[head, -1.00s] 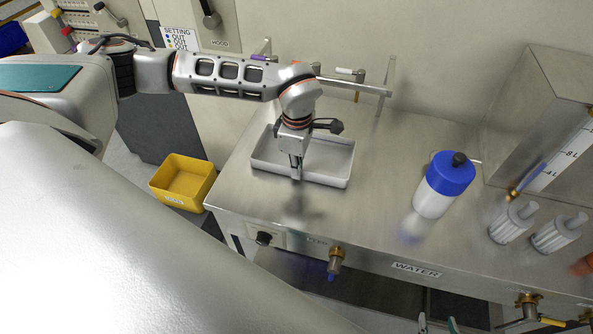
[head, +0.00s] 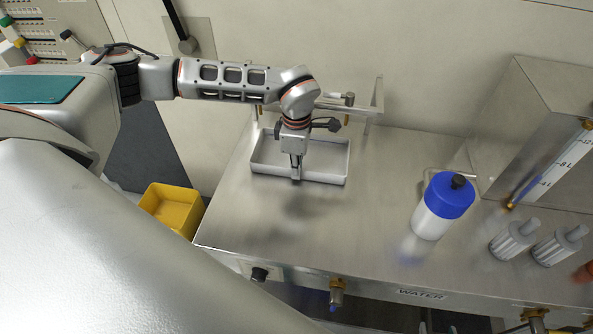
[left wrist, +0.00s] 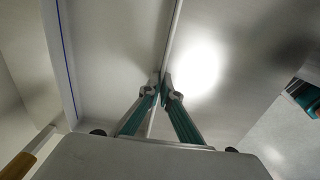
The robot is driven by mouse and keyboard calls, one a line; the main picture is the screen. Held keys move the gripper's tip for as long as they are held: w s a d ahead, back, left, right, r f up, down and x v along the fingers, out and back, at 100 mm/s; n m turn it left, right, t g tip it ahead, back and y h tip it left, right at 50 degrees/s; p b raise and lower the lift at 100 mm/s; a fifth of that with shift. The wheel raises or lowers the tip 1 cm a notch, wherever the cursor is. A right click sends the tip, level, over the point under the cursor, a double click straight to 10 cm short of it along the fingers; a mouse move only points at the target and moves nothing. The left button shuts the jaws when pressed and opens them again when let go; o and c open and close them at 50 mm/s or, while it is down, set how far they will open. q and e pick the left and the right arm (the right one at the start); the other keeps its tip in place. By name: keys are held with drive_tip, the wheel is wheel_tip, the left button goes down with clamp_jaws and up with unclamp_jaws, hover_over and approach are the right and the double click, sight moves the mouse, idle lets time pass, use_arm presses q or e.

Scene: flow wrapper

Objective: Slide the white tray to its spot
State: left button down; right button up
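The white tray (head: 262,172) is a shallow rectangular open tray. It lies flat on the steel worktop, toward the back left, in front of a low metal rack, and looks empty. My left gripper (head: 296,178) points down at the middle of the tray's front wall. In the left wrist view its teal fingertips (left wrist: 165,88) close on the thin wall between them. My right gripper (head: 438,328) shows only as two fingertips, apart and empty, at the bottom edge of the head view. A thin blue line (left wrist: 66,60) runs along a pale surface at left in the wrist view.
The metal rack (head: 372,112) stands close behind the tray. A blue-capped bottle (head: 435,217) stands to the right, with grey ribbed fittings (head: 513,240) and a steel tank beyond. A yellow bin (head: 170,208) sits below, left of the worktop. The worktop between tray and bottle is clear.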

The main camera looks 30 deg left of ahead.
use_arm(q)
drive_tip(key=shift+w, duration=0.15)
drive_tip(key=c, duration=2.7)
unclamp_jaws()
drive_tip(key=shift+c, duration=0.2)
drive_tip(key=o, duration=0.6)
drive_tip(key=shift+c, duration=0.2)
wheel_tip(320, 180, up, 12)
